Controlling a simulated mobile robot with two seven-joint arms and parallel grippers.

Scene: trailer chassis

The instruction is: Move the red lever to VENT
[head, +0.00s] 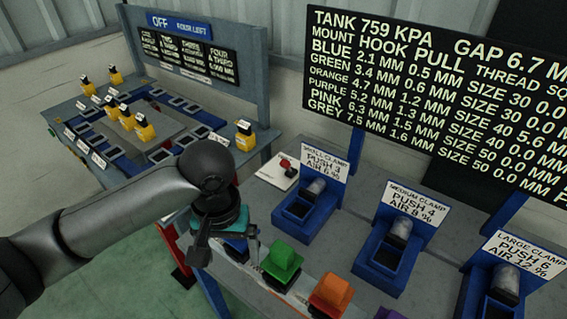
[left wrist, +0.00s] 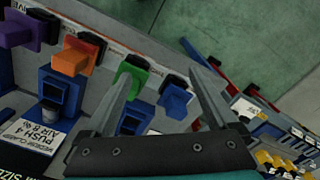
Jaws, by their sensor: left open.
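A small lever with a red knob (head: 285,163) stands on a white plate (head: 277,174) at the back left of the grey bench, beside the small clamp. The plate's lettering is too small to read, so I cannot tell which setting the lever is at. My left gripper (head: 228,252) is open, pointing down over the bench's front left corner, nearer the camera than the lever and apart from it. In the left wrist view its fingers (left wrist: 163,75) spread on either side of a blue block (left wrist: 175,101), with nothing visibly gripped. My right gripper is not in view.
Green (head: 282,261) and orange (head: 331,294) blocks line the bench's front edge. Blue clamp stations (head: 309,208) with upright signs stand behind them. A black text board (head: 440,100) rises at the back. A second bench with yellow pieces (head: 145,130) stands at left.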

